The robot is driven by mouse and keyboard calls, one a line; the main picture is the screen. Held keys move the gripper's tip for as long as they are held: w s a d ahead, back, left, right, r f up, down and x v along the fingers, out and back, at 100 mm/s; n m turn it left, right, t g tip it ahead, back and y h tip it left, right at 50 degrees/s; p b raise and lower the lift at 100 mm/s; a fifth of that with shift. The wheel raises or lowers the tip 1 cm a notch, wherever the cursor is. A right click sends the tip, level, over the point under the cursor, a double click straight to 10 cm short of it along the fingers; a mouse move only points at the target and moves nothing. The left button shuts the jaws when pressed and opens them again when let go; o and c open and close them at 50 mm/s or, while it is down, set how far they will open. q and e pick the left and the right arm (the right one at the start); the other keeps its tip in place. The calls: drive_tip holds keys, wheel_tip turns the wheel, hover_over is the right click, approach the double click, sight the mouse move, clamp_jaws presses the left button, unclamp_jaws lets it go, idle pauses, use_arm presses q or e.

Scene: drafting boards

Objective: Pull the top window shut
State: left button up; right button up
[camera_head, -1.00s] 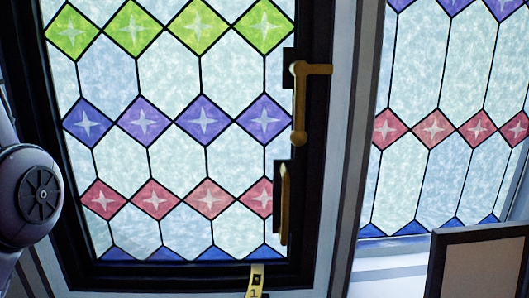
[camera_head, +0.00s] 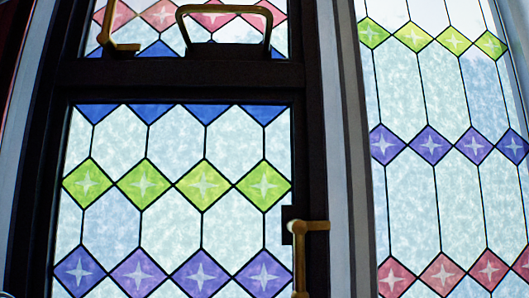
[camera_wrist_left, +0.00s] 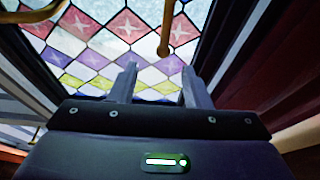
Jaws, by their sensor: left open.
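The top window (camera_head: 185,73) is a dark-framed stained-glass sash; only its lower part shows at the top of the head view. A brass bow handle (camera_head: 224,10) is on its bottom rail, and a brass lever handle (camera_head: 120,46) is to the left. In the left wrist view, a brass lever (camera_wrist_left: 166,35) hangs in front of the glass and a brass bar (camera_wrist_left: 35,15) shows at the upper left. My left gripper (camera_wrist_left: 158,80) is open and empty, fingers toward the glass, apart from both. How far the window stands open is unclear. My right gripper is out of view.
A lower stained-glass window (camera_head: 170,145) sits beneath, with a brass lever (camera_head: 305,240) on its right side. A side stained-glass panel (camera_head: 440,120) stands to the right. A dark red surface (camera_wrist_left: 285,70) is close on the right in the left wrist view.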

use_arm(q)
drive_tip(key=s, duration=0.7)
drive_tip(key=shift+s+d+b, duration=0.15)
drive_tip(key=shift+d+b, duration=0.05)
drive_tip(key=shift+b, duration=0.25)
